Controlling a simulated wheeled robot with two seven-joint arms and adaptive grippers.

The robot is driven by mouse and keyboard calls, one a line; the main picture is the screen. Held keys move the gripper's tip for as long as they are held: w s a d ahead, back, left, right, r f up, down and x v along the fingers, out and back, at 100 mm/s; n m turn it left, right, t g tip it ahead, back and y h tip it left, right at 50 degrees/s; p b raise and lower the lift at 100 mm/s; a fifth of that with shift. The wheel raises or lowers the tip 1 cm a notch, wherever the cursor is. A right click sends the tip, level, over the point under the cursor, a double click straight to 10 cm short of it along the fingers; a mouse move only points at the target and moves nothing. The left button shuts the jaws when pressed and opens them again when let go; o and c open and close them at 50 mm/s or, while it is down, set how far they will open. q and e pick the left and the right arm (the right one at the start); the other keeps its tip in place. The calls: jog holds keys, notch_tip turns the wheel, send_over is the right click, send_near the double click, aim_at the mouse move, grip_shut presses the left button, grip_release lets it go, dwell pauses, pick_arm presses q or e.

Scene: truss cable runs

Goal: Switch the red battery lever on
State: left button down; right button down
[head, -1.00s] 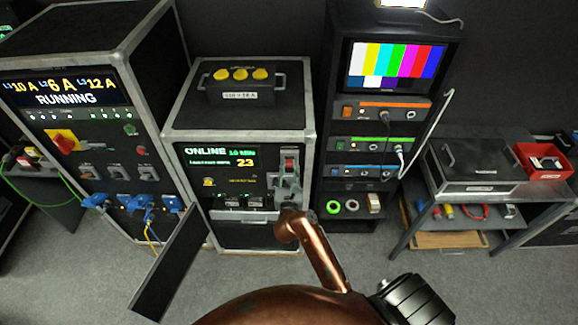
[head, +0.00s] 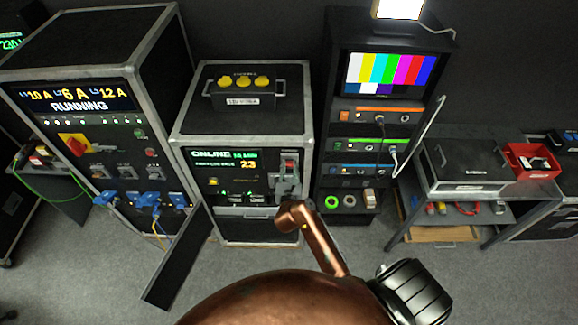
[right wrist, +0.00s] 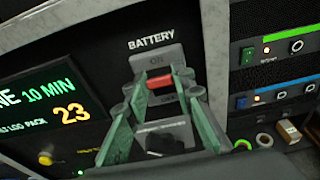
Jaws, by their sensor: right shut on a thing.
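The red battery lever (right wrist: 161,82) sits on a grey plate (right wrist: 158,58) under the word BATTERY, with ON above it and OFF below it. It also shows in the head view (head: 289,161) on the right of the ONLINE cabinet's front. My right gripper (right wrist: 156,83) is shut on the lever, with its greenish fingers either side of the red handle. In the head view my right gripper (head: 288,178) covers the area just below the lever. Which end position the lever is in I cannot tell. My left gripper is not in view.
The ONLINE display (head: 225,158) is left of the lever, and a dark rotary knob (right wrist: 165,144) is below it. A screen rack (head: 350,125) stands close on the right. Grey floor lies in front.

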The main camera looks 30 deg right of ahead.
jog(key=c, duration=1.6)
grip_release()
jog(key=shift+s, duration=0.1)
jog(key=v, duration=1.1)
jog(key=shift+s+a+r, duration=0.15)
jog(key=shift+s+a, duration=0.1)
jog(key=shift+a, duration=0.05)
